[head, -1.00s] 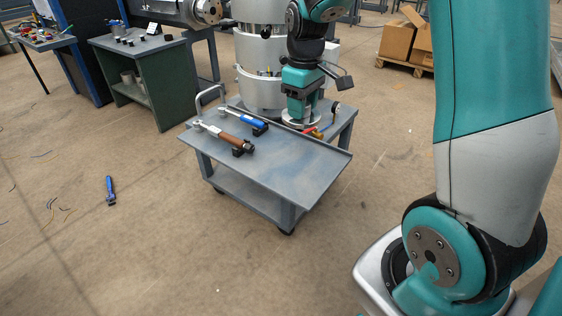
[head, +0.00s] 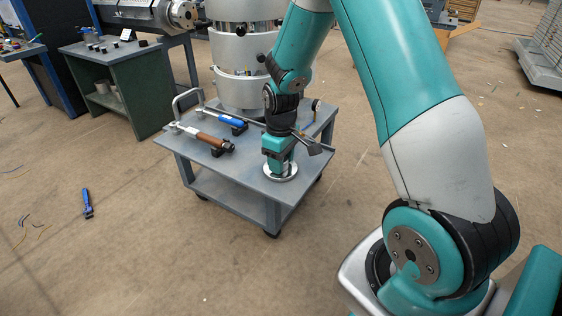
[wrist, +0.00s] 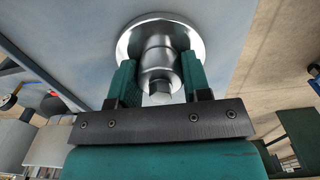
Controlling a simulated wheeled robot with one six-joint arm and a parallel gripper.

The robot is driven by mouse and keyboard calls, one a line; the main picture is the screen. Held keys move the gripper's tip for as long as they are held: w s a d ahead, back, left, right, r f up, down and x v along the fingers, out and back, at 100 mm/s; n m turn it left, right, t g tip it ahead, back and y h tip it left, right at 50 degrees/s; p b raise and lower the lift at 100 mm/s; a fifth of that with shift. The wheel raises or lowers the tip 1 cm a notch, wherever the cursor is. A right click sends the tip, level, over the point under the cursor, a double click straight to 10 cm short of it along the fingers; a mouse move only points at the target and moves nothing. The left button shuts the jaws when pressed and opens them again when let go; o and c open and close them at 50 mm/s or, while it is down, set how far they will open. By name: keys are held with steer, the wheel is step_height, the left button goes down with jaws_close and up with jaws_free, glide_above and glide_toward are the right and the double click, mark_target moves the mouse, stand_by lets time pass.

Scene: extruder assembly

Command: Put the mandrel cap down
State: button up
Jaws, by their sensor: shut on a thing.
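The mandrel cap (wrist: 160,55) is a shiny metal piece with a wide round flange and a narrower stepped stem. My gripper (wrist: 160,78) is shut on its stem, one green finger on each side. In the head view the cap's flange (head: 281,175) shows at the front right part of the grey cart's top (head: 240,170), under my gripper (head: 279,166). The flange is at or just above the cart top; I cannot tell whether it touches.
A brown-handled tool (head: 205,138) and a blue-handled tool (head: 226,118) lie on the cart's left side. A large metal cylinder (head: 240,60) stands behind the cart. A green workbench (head: 130,90) is at the left. A blue object (head: 87,204) lies on the floor.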

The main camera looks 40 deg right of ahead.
steer(key=shift+f, duration=0.15)
steer(key=o, duration=0.9)
steer(key=shift+o, duration=0.2)
step_height(320, 180, up, 12)
steer(key=shift+f+p, duration=0.1)
steer(key=shift+p, duration=1.1)
steer(key=s+a+r+n+y, duration=0.1)
steer(key=s+a+r, duration=0.25)
steer(key=a, duration=0.25)
steer(key=s+a+r+y, duration=0.1)
steer(key=s+a+r, duration=0.25)
steer(key=a, duration=0.25)
steer(key=s+a+r+n+y, duration=0.1)
steer(key=s+a+r, duration=0.1)
steer(key=s+a, duration=0.3)
steer(key=s+a+r+n+y, duration=0.1)
steer(key=s+a, duration=0.4)
steer(key=s, duration=0.5)
steer(key=shift+s+a+r, duration=0.2)
steer(key=shift+a+r, duration=0.05)
steer(key=shift+r, duration=0.4)
steer(key=shift+c, duration=0.5)
